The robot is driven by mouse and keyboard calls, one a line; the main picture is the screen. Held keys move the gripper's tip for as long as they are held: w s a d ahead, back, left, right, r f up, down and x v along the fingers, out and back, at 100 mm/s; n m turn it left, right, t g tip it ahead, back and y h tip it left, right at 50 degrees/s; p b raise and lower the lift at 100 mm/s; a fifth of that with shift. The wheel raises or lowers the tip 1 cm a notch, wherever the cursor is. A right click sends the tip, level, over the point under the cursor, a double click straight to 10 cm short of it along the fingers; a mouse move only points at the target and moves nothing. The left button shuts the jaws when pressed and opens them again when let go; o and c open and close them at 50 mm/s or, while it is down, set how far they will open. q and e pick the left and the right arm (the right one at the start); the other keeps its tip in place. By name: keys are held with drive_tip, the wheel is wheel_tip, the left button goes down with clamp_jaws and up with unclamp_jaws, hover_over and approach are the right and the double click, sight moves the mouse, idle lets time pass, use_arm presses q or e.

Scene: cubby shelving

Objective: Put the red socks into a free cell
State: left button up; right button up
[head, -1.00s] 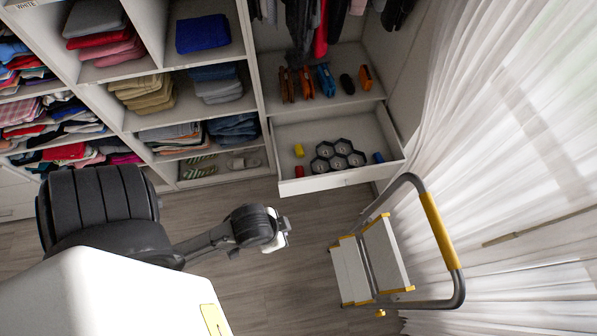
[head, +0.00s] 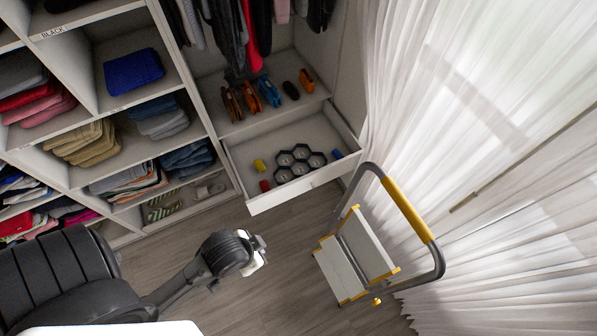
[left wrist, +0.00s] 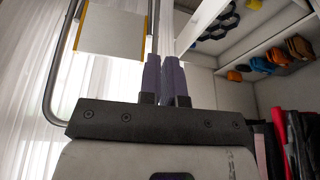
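The red socks (head: 265,186) are a small red roll in the open white drawer (head: 283,199), at its front left corner. The black organizer (head: 300,162) with several hexagonal cells lies in the drawer to their right. Its cells look pale inside; I see no coloured roll in them. The organizer also shows in the left wrist view (left wrist: 215,22). My left gripper (head: 262,251) is over the floor, in front of the drawer and apart from the socks. In the left wrist view its two purple fingers (left wrist: 166,82) stand close together with nothing visible between them. My right gripper is not in view.
A yellow roll (head: 260,165) and a blue roll (head: 337,154) also lie in the drawer. A step ladder (head: 347,262) stands right of my gripper, by the white curtains (head: 450,130). Cubbies with folded clothes (head: 135,72) fill the left. Bags stand on the shelf above the drawer.

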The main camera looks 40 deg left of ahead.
use_arm(q)
drive_tip(key=o, duration=1.7)
drive_tip(key=shift+d, duration=0.15)
drive_tip(key=shift+o, duration=0.2)
